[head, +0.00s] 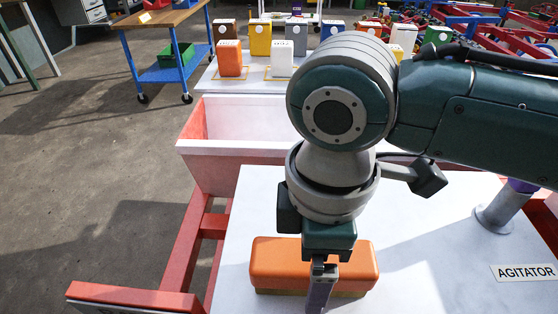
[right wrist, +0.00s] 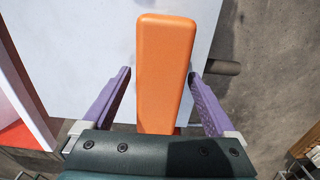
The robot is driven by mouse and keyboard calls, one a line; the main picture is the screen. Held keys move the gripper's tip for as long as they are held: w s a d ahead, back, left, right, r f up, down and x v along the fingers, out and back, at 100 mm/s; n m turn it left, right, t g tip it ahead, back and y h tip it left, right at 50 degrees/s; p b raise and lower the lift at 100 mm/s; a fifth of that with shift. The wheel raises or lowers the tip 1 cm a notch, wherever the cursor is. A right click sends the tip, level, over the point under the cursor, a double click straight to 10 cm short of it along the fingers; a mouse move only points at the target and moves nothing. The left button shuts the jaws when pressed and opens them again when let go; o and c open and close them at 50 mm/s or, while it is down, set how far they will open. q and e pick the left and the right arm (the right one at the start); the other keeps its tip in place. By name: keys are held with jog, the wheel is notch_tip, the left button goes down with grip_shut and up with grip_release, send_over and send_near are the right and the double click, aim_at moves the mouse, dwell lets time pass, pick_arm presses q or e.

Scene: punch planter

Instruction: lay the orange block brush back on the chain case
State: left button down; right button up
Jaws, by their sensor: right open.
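The orange block brush (head: 275,262) lies on the flat white top of what looks like the chain case (head: 410,250), its olive-tan bristle side down. My right gripper (head: 322,288) is above and in front of the brush, hiding part of it. In the right wrist view, the open purple fingers (right wrist: 159,76) stand on either side of the orange block (right wrist: 164,55), with a gap on each side. The white surface (right wrist: 90,40) shows beneath it. My left gripper is not in view.
A label reading AGITATOR (head: 524,272) and a grey post (head: 496,216) are on the right of the white top. A red and white hopper (head: 235,170) stands behind it. Red frame bars (head: 185,250) run along the left. Several coloured containers (head: 260,40) stand farther back.

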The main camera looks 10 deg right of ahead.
notch_tip(320, 180, up, 12)
jog(key=p, duration=0.3)
jog(key=s+a+f+m+t+y, duration=0.2)
jog(key=s+a+f+m+y, duration=0.15)
jog(key=s+m, duration=0.2)
jog(key=s+d+m+h, duration=0.1)
jog(key=s+d+m, duration=0.2)
jog(key=d, duration=0.3)
jog(key=s+d+f+m+t+h, duration=0.1)
jog(key=s+d+m+h, duration=0.1)
jog(key=d, duration=0.4)
jog(key=shift+s+d+f+m+t, duration=0.15)
jog(key=shift+s+d+m+t, duration=0.2)
jog(key=shift+s+m, duration=0.65)
jog(key=shift+w, duration=0.15)
notch_tip(320, 180, up, 49)
jog(key=p, duration=4.9)
